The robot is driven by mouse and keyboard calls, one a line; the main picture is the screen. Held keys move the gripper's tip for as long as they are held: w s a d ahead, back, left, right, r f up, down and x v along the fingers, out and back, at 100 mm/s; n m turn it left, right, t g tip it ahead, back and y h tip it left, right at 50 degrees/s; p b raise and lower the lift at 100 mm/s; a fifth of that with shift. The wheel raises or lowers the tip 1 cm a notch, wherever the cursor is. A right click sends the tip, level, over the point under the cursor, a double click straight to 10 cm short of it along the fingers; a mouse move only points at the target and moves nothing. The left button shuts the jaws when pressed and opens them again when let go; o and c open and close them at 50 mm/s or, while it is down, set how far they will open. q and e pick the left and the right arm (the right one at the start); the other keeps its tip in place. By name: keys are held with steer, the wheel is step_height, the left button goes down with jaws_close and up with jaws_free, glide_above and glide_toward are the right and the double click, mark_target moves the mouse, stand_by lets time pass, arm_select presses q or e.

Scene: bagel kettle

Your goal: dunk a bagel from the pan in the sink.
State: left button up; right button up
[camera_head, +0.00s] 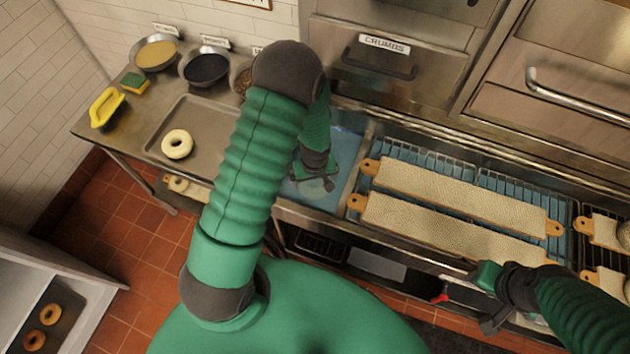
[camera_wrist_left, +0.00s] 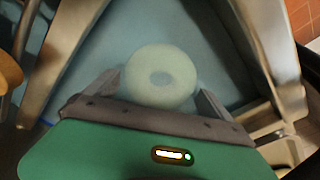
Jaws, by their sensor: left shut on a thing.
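The sink (camera_head: 349,150) holds blue water in the middle of the head view. My left gripper (camera_head: 316,183) is down in the sink, shut on a pale bagel (camera_wrist_left: 160,76). In the left wrist view the bagel sits between the two fingers and looks dulled, as if under the water. In the head view my arm and gripper largely hide it. The metal pan (camera_head: 212,128) lies on the counter left of the sink, with another pale bagel (camera_head: 177,144) on it. My right gripper (camera_head: 474,297) is at the lower right, away from the sink; its jaw state is unclear.
Two long boards (camera_head: 455,195) lie on racks right of the sink. Bowls of toppings (camera_head: 205,68), a sponge (camera_head: 135,83) and a yellow object (camera_head: 106,107) stand behind and left of the pan. Browned bagels (camera_head: 49,314) lie at lower left. The crumbs drawer (camera_head: 385,60) is behind the sink.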

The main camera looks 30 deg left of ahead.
arm_select(q)
step_height(320, 180, up, 12)
steer(key=p, duration=0.8)
steer(key=shift+d+f+p, duration=0.2)
steer(key=shift+d+p, duration=0.05)
steer(key=shift+p, duration=0.1)
